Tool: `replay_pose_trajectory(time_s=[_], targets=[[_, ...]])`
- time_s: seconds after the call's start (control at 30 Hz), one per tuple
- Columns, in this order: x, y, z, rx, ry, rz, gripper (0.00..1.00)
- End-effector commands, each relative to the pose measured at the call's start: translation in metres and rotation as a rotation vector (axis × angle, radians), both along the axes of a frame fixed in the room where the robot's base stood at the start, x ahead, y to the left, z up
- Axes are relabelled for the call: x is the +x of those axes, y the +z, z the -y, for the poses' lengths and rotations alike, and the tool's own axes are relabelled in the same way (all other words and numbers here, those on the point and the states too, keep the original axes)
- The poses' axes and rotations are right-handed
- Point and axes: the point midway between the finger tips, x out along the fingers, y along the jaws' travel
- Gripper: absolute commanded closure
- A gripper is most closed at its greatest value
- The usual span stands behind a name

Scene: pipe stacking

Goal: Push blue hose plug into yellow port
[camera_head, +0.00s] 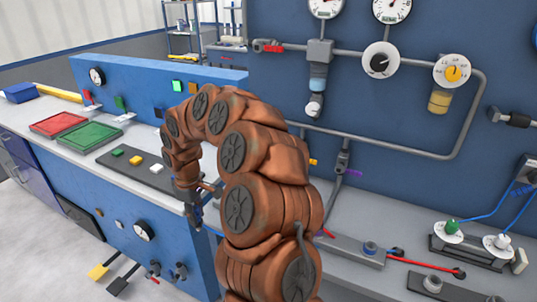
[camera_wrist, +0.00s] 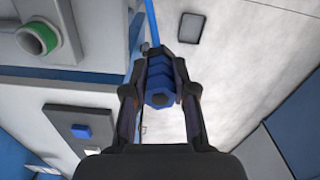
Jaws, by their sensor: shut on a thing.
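My gripper (camera_wrist: 161,97) is shut on a blue ribbed hose plug (camera_wrist: 158,76), its hexagonal end facing the wrist camera. A blue hose (camera_wrist: 152,22) runs from the plug toward the top of the wrist view. In the head view, my gripper (camera_head: 196,212) is at the front edge of the left bench, partly hidden by my arm. A yellow piece (camera_head: 98,271) sticks out low from the bench front at the lower left; I cannot tell whether it is the yellow port. No yellow port shows clearly in the wrist view.
A green-ringed port (camera_wrist: 36,38) is at the upper left of the wrist view. A grey plate with a blue button (camera_wrist: 81,130) lies below it. Red (camera_head: 58,123) and green (camera_head: 88,136) trays sit on the bench. Open floor (camera_head: 45,245) lies at left.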

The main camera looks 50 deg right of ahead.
Motion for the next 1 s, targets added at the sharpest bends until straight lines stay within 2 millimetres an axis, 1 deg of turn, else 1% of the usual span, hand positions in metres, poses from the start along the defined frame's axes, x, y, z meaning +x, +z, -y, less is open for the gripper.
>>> replay_pose_trajectory(time_s=[0.03, 0.2, 0.27, 0.4, 0.5, 0.6, 0.7, 0.83, 1.0], targets=[[-0.006, 0.018, 0.018, 0.0, 0.043, 0.002, 1.0], [-0.026, 0.05, 0.069, 0.0, 0.231, 0.004, 1.0], [-0.035, 0.061, 0.087, 0.001, 0.297, 0.005, 1.0], [-0.058, 0.086, 0.125, 0.0, 0.452, 0.004, 1.0], [-0.075, 0.102, 0.15, 0.001, 0.556, 0.002, 1.0], [-0.091, 0.115, 0.169, 0.002, 0.645, 0.002, 1.0], [-0.103, 0.124, 0.183, 0.003, 0.713, 0.0, 1.0], [-0.112, 0.129, 0.192, 0.004, 0.766, 0.0, 1.0], [-0.114, 0.127, 0.195, 0.003, 0.787, 0.0, 1.0]])
